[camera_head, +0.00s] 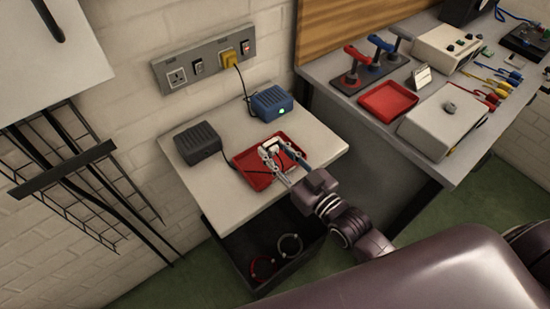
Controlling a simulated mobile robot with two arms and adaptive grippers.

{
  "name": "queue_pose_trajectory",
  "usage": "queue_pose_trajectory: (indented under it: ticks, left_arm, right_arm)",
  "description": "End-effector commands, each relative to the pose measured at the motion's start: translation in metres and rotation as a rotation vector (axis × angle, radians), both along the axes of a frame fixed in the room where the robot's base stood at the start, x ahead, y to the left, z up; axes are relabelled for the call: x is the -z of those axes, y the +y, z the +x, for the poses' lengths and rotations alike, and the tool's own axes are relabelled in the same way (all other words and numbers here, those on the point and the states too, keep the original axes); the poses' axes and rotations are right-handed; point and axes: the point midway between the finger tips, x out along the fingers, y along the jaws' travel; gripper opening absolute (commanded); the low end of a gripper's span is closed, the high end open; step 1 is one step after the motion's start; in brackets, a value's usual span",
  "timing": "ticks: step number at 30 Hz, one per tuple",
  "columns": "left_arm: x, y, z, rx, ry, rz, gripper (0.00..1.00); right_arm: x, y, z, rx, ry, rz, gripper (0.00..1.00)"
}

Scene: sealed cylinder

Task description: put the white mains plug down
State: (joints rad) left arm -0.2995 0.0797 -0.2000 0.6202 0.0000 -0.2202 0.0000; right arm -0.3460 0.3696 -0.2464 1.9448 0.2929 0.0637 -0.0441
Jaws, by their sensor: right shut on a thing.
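The white mains plug (270,144) is at the red tray on the small white table, held between the fingers of my right gripper (272,156). My right gripper is shut on it, with the arm coming in from the lower right. The red tray (244,162) lies under the gripper and plug; I cannot tell whether the plug touches its floor. A dark cable runs near the plug toward the dark grey box (198,143). The gripper partly hides the tray and plug. My left gripper is not in view.
A blue box (271,103) with a green light stands behind the tray. A wall socket panel (205,60) holds a yellow plug (229,58). A workbench (345,72) at right carries another red tray (388,101) and instruments. A dark bin (272,250) sits below the table.

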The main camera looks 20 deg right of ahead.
Motion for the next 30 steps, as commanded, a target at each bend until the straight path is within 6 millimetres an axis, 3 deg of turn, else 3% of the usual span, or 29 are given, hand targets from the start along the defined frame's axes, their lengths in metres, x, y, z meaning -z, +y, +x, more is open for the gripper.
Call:
queue_pose_trajectory:
  ticks: [6, 30]
  left_arm:
    - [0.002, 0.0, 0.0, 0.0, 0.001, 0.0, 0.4]
    - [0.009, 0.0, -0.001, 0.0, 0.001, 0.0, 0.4]
  right_arm:
    - [0.03, 0.0, 0.0, 0.0, 0.002, -0.001, 0.0]
    - [0.049, 0.0, -0.002, -0.001, 0.014, -0.006, 0.0]
